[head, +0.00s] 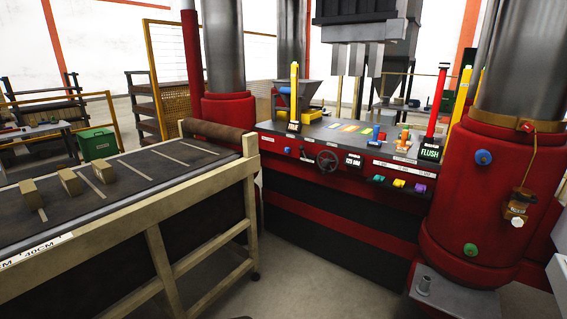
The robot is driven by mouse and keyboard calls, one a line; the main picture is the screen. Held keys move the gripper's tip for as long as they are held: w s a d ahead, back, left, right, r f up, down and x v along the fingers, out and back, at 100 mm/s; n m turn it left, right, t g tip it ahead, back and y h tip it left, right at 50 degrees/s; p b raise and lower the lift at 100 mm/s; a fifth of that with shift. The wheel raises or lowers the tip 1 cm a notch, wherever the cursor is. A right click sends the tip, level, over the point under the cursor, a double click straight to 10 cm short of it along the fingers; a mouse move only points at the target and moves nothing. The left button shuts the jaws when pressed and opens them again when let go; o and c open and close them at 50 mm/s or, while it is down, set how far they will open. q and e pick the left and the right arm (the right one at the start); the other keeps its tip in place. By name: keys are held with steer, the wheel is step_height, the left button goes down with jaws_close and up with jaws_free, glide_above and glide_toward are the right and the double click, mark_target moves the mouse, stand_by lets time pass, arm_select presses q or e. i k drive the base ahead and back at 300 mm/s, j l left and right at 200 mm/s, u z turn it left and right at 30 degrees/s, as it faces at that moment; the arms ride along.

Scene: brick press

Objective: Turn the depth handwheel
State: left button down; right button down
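A dark handwheel (327,160) is on the front face of the red and black press panel, left of a small black display (354,160) with white digits too small to read surely. I take this wheel for the depth handwheel. Nothing covers it, and no gripper is near it. Neither of my grippers shows in the head view. A pale grey shape at the right edge is cut off, and I cannot tell what it is.
A conveyor (160,206) with several tan bricks (70,181) stands at the left. A thick red-based column (478,200) stands at the right. Grey floor (300,270) is free between conveyor and column. Coloured buttons (398,183) sit right of the wheel; a green screen (430,152) reads FLUSH.

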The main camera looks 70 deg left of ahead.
mark_target(326, 162)
steer(key=u, duration=1.8)
steer(key=i+l+z, duration=0.15)
steer(key=i, duration=0.3)
